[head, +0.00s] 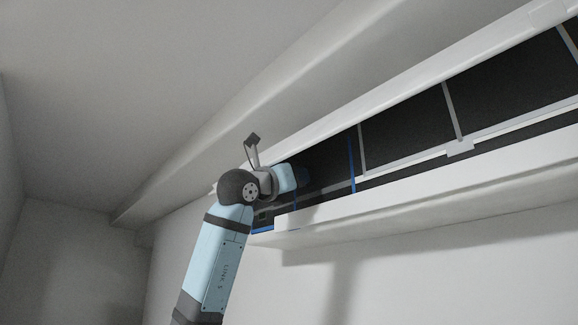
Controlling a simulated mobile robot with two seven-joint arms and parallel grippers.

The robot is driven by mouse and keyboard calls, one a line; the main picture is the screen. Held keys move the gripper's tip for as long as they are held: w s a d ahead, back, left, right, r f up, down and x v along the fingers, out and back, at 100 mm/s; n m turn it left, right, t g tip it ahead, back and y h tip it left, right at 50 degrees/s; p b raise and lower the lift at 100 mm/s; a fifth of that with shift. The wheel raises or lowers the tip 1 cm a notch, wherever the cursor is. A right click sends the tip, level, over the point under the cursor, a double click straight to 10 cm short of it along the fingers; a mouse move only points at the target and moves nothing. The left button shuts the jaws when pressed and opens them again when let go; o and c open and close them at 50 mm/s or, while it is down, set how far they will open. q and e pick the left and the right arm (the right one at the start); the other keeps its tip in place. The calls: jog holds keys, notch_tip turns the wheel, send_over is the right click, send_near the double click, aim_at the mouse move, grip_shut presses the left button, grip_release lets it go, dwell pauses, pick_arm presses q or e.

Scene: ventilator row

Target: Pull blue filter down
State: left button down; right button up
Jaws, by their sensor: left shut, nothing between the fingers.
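The blue filter (351,162) is a dark panel with thin blue edging, set in the row under the ceiling. Its right edge shows as a blue strip, and more blue shows low at its left end, beside my arm. My left gripper (303,176) is at the filter's left part, shut and with nothing held. The wrist covers much of it, and the fingertips are dim against the dark panel. I cannot tell whether they touch the filter. My right gripper is out of view.
Other dark panels with grey dividers (453,111) continue to the right. A white upper rail (400,90) and a white lower ledge (430,205) border the row above and below. The wall below the ledge is bare.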

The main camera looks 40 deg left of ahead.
aim_at(309, 195)
pick_arm(q)
jog(key=shift+w+f+b, duration=0.1)
jog(key=shift+f+b, duration=1.8)
jog(key=shift+f, duration=0.55)
jog(key=shift+s, duration=0.3)
jog(key=shift+s, duration=0.1)
jog(key=shift+s, duration=0.2)
jog(key=shift+s+f+b, duration=0.15)
jog(key=shift+f+b, duration=0.2)
jog(key=shift+b, duration=0.2)
jog(key=shift+s+a+f+b, duration=0.15)
jog(key=shift+s+f+b, duration=1.15)
jog(key=shift+f+b, duration=0.3)
